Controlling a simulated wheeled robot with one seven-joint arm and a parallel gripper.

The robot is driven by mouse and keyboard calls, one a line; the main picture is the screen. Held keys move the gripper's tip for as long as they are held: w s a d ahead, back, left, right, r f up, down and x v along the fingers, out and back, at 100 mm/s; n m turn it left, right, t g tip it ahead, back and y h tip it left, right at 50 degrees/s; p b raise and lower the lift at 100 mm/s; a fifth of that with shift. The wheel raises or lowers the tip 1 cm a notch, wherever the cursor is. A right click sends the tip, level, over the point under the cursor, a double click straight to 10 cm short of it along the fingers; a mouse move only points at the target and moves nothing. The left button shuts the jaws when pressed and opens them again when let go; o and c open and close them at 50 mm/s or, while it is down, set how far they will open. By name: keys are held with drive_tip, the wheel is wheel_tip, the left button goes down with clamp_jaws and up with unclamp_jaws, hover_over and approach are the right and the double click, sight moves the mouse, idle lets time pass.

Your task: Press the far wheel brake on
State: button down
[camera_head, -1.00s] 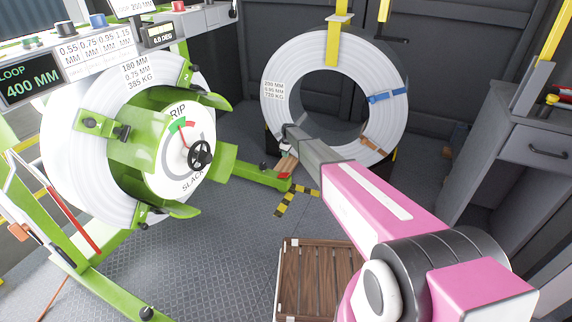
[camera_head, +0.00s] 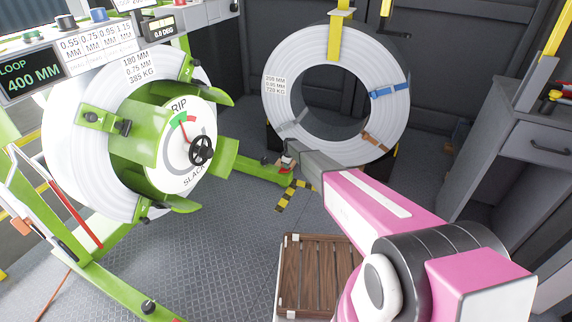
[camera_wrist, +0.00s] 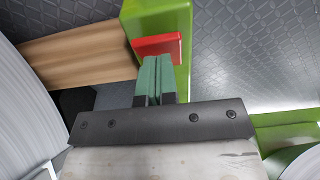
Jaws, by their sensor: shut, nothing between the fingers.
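The far wheel brake is a red pedal (camera_wrist: 157,46) on the end of a green foot (camera_wrist: 182,20) in the wrist view. In the head view the red pedal (camera_head: 286,171) shows small at the far end of the green leg (camera_head: 245,170), partly covered by my arm's end. My gripper (camera_wrist: 158,60) is shut and empty, its green fingertips together. The tips overlap the pedal's near edge in the wrist view; I cannot tell whether they touch it. In the head view my gripper (camera_head: 288,160) is small, right above the pedal.
A wooden beam (camera_wrist: 80,52) lies beside the green foot. A white coil (camera_head: 290,65) stands behind my arm. The green reel stand (camera_head: 100,280) fills the left. A slatted wooden crate (camera_head: 318,270) sits on the floor in front. A grey cabinet (camera_head: 500,170) stands at right.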

idle(0.3)
drive_tip(key=shift+s+d+f+t+y, duration=0.3)
drive_tip(key=shift+d+f+y, duration=0.3)
drive_tip(key=shift+y, duration=0.4)
drive_tip(key=shift+d+f, duration=0.3)
drive_tip(key=shift+f, duration=0.4)
drive_tip(key=shift+r, duration=0.1)
drive_tip(key=shift+r, duration=0.45)
wheel_tip(320, 180, up, 4)
drive_tip(key=shift+s+f, duration=0.15)
drive_tip(key=shift+f, duration=0.05)
drive_tip(key=d+v, duration=0.2)
drive_tip(key=v, duration=0.7)
drive_tip(key=shift+s+f, duration=0.25)
